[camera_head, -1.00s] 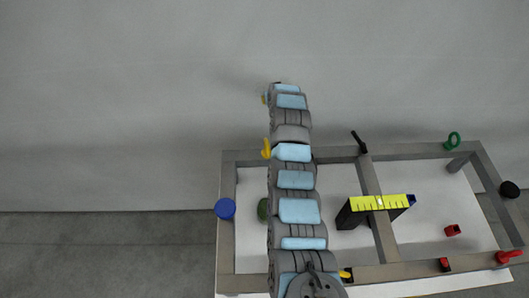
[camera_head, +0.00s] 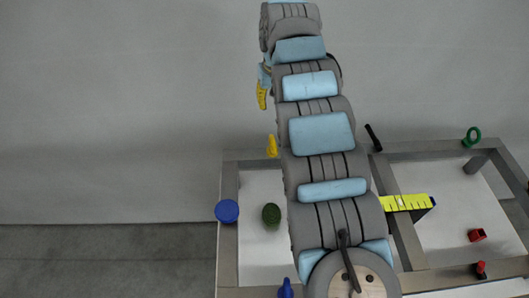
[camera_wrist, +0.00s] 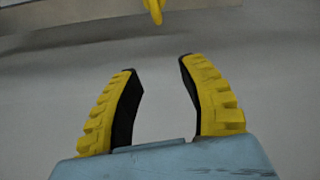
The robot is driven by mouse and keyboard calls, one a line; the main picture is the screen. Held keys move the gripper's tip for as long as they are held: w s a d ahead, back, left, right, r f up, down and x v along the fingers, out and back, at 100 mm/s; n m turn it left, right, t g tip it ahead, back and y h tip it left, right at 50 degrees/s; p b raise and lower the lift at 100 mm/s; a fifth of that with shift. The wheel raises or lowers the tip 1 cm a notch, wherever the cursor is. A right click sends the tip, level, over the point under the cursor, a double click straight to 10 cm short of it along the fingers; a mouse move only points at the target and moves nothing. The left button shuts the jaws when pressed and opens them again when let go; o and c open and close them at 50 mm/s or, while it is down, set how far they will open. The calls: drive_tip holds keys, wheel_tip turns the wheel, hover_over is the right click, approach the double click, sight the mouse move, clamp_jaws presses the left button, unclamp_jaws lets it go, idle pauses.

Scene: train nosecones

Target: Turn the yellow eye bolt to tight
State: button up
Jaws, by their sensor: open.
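The yellow eye bolt (camera_head: 271,147) stands at the back bar of the frame, just left of my arm in the head view. In the wrist view, part of the eye bolt (camera_wrist: 154,10) shows at the top edge, cut off. My gripper (camera_wrist: 159,65) is open, its two black-padded yellow fingers apart with nothing between them. The eye bolt lies beyond the fingertips, roughly in line with the gap and apart from them. In the head view, a yellow finger of the gripper (camera_head: 261,95) shows above the eye bolt in the picture; the rest is hidden by my arm.
A grey metal frame (camera_head: 228,250) carries a blue knob (camera_head: 227,211), a dark green knob (camera_head: 271,215), a black handle (camera_head: 373,138), a green eye bolt (camera_head: 472,136) and red parts (camera_head: 477,235). A yellow ruler-like strip (camera_head: 405,202) is partly behind my arm. The wall behind is bare.

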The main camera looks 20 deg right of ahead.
sight(272, 146)
drive_tip(key=shift+g, duration=0.7)
drive_tip(key=s+f, duration=0.1)
drive_tip(key=f, duration=0.4)
drive_tip(key=s+f+b, duration=0.1)
drive_tip(key=f, duration=0.4)
drive_tip(key=s+a+f, duration=0.1)
drive_tip(key=f, duration=0.4)
drive_tip(key=shift+s+f+b, duration=0.2)
drive_tip(key=shift+f+b, duration=0.15)
clamp_jaws()
